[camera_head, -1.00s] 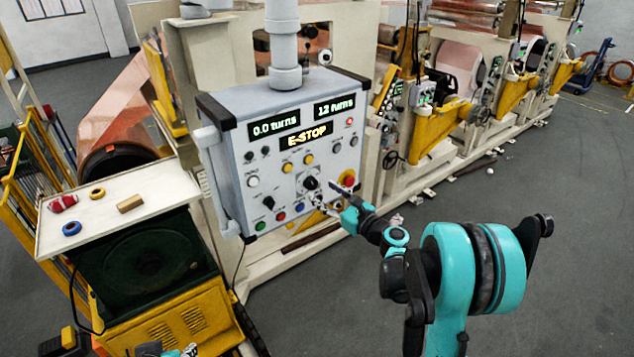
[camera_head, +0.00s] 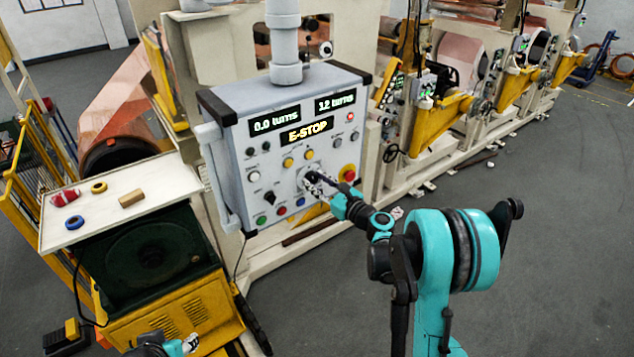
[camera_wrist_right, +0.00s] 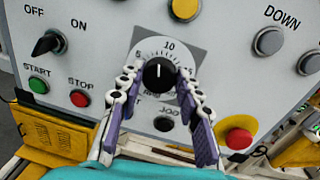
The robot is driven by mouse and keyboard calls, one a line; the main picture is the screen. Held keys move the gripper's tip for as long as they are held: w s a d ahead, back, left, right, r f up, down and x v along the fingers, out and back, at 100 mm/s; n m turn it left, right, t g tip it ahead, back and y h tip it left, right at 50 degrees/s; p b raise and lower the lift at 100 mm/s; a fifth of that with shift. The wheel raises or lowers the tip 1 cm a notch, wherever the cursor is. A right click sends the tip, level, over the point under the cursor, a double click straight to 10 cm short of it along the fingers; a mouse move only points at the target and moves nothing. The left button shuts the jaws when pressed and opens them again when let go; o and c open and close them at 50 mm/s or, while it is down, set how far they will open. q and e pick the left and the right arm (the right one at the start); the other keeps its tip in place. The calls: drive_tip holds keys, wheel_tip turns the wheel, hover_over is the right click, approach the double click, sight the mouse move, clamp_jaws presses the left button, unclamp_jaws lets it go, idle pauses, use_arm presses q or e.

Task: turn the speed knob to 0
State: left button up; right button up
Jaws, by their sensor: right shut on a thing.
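The speed knob (camera_wrist_right: 159,75) is a round black knob with a white pointer line, on a dial plate with 5, 10 and a partly hidden 15. Its pointer stands about upright, near the 10. It sits on the grey control panel (camera_head: 232,150), where it is mostly hidden by my gripper in the head view. My right gripper (camera_wrist_right: 161,72) has its two fingers closed on the left and right sides of the knob; it also shows in the head view (camera_head: 314,180). My left gripper (camera_head: 180,346) is only partly visible at the bottom edge.
A red emergency button (camera_wrist_right: 237,141) on a yellow base sits right of and below the knob. A black OFF/ON switch (camera_wrist_right: 47,43) and green START (camera_wrist_right: 39,85) and red STOP (camera_wrist_right: 80,98) buttons are on the left. The panel's display (camera_head: 305,132) reads E-STOP.

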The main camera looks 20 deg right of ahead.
drive_tip(key=shift+f+n+b, duration=0.1)
drive_tip(key=shift+n+b, duration=0.95)
drive_tip(key=shift+n, duration=0.05)
drive_tip(key=n+b, duration=0.2)
drive_tip(key=n, duration=0.1)
drive_tip(key=shift+b, duration=0.4)
drive_tip(key=n+b, duration=0.2)
drive_tip(key=n, duration=0.1)
drive_tip(key=shift+a+n+h, duration=0.15)
drive_tip(key=shift+n+h, duration=0.25)
drive_tip(key=n+b, duration=0.2)
drive_tip(key=n, duration=0.1)
drive_tip(key=n+h+b, duration=0.1)
drive_tip(key=n+b, duration=0.1)
drive_tip(key=n, duration=0.3)
drive_tip(key=shift+s+a+n, duration=0.1)
drive_tip(key=shift+n, duration=0.2)
drive_tip(key=n+b, duration=0.2)
drive_tip(key=n, duration=0.2)
drive_tip(key=shift+n, duration=0.4)
drive_tip(key=o, duration=1.2)
drive_tip(key=shift+c, duration=0.2)
